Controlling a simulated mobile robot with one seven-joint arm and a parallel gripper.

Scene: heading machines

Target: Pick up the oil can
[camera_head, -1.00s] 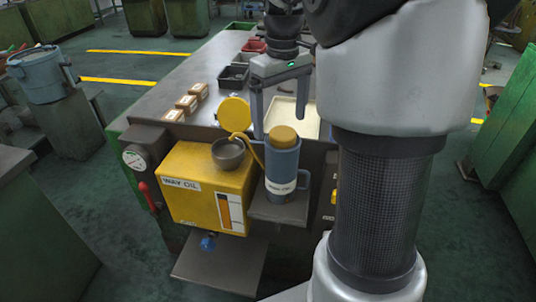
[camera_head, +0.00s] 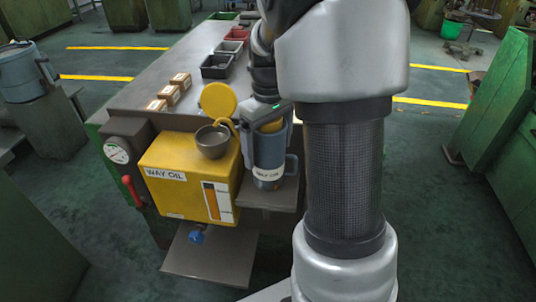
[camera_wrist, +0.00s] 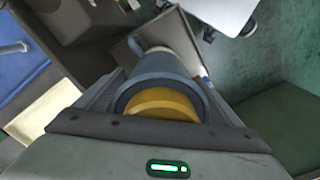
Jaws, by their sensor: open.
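The oil can (camera_head: 268,173) is a blue-grey can with a yellow-orange top, a side handle and a white label. It stands upright on a small metal shelf (camera_head: 262,199) at the right of the yellow oil box. In the wrist view, the oil can (camera_wrist: 163,68) lies between the fingers, its yellow cap close under the palm. My gripper (camera_head: 269,148) is open, pointing down, with a finger on each side of the can's upper part. I cannot tell whether the fingers touch it.
The yellow WAY OIL box (camera_head: 170,196) stands left of the can, with a grey bowl-like funnel (camera_head: 212,144) and a round yellow lid (camera_head: 218,100) on top. Small cartons (camera_head: 169,93) and trays (camera_head: 217,71) sit on the bench behind. A lower metal plate (camera_head: 205,262) juts out in front.

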